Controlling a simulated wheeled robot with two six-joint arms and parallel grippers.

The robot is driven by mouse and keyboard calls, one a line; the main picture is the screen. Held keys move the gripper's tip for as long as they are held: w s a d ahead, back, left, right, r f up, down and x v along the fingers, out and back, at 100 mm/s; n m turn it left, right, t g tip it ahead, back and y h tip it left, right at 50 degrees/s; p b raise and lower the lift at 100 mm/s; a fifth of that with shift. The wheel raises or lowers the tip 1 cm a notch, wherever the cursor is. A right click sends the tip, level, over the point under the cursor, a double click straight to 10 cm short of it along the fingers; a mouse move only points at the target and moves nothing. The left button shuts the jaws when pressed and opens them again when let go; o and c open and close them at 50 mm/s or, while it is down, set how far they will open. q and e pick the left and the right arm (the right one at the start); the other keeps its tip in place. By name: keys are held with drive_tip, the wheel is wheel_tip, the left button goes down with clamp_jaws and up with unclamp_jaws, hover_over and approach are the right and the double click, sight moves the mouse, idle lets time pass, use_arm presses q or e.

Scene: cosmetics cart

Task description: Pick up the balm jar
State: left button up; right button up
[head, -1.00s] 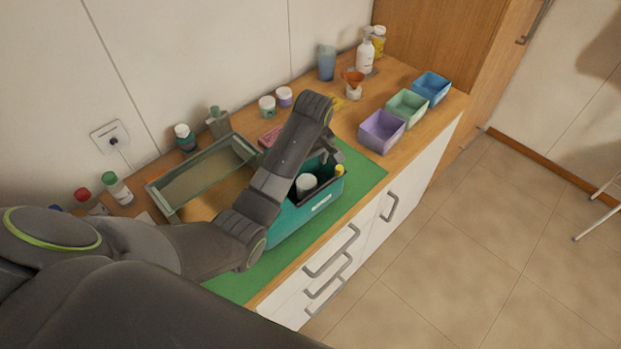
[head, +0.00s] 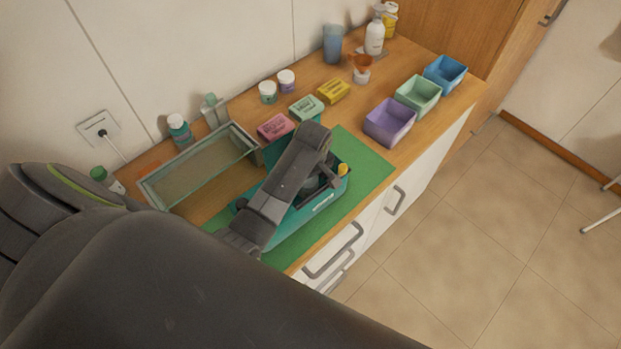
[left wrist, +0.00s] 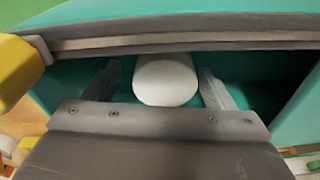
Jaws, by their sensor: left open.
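The teal caddy (head: 302,215) stands on the green mat (head: 366,165); its wall also shows in the left wrist view (left wrist: 230,28). A white rounded jar (left wrist: 166,80), seemingly the balm jar, is inside the caddy in the left wrist view. My left gripper (left wrist: 160,88) reaches into the caddy, open, with one finger on each side of the white jar. In the head view my left gripper (head: 326,178) and arm hide the jar. My right gripper is not in view.
A glass-sided tray (head: 200,175) stands left of the caddy. Soap bars (head: 276,126), small jars (head: 268,92) and a purple bin (head: 390,122) stand behind and right.

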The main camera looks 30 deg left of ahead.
use_arm(q)
drive_tip(key=shift+s+d+r, duration=0.1)
drive_tip(key=shift+s, duration=0.1)
drive_tip(key=shift+s+r, duration=0.15)
drive_tip(key=shift+c, duration=1)
drive_tip(key=shift+s+d, duration=0.1)
drive_tip(key=shift+c, duration=1.3)
drive_tip(key=c, duration=0.4)
drive_tip(key=shift+c, duration=1.2)
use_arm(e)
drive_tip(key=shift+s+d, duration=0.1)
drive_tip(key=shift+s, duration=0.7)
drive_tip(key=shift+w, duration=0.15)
